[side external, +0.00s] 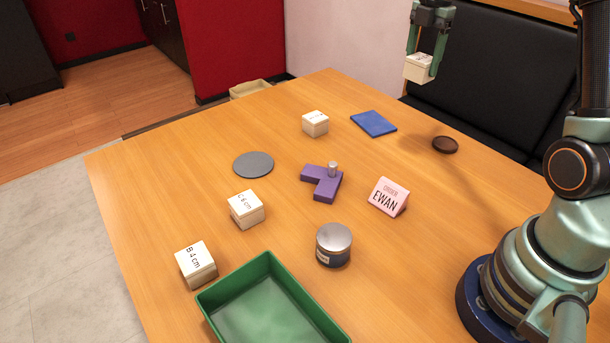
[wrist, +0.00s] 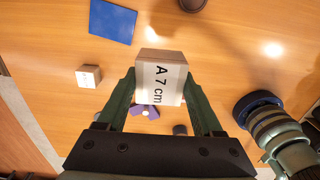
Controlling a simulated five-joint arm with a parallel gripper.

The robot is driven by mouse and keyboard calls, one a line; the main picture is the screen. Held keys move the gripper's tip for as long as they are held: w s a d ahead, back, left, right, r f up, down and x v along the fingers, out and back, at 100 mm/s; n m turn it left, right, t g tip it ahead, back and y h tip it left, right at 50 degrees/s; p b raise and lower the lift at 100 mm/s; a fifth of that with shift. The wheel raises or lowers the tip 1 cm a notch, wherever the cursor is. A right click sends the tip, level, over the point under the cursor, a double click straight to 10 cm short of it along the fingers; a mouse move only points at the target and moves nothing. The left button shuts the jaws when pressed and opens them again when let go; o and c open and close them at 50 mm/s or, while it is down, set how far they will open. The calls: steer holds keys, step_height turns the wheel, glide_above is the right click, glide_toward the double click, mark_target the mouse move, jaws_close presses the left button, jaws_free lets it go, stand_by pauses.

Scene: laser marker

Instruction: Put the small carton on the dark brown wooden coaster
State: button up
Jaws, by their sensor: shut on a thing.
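My gripper (side external: 420,70) is shut on a white carton (side external: 417,68), held high above the far side of the table. In the wrist view this carton (wrist: 161,80) reads "A 7 cm" and sits between both fingers. The dark brown round coaster (side external: 445,145) lies bare on the table, below the held carton and a little right in the side view. In the wrist view the coaster (wrist: 192,4) is cut off at the top edge. Other cartons stand on the table: "B 4 cm" (side external: 196,265), "C 6 cm" (side external: 246,209) and one near the back (side external: 315,123) with an unreadable label.
A blue square (side external: 374,123) lies left of the brown coaster, and a grey disc (side external: 253,165) lies farther left. A purple block (side external: 320,184), a pink "EWAN" sign (side external: 388,197), a lidded tin (side external: 333,245) and a green tray (side external: 207,300) stand nearer. The table around the coaster is clear.

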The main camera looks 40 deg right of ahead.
steer(key=s+d, duration=0.7)
steer(key=d, duration=0.4)
glide_toward(446, 142)
steer(key=shift+s, duration=0.1)
steer(key=shift+f, duration=2.55)
steer(key=o, duration=1.4)
steer(key=shift+f, duration=0.1)
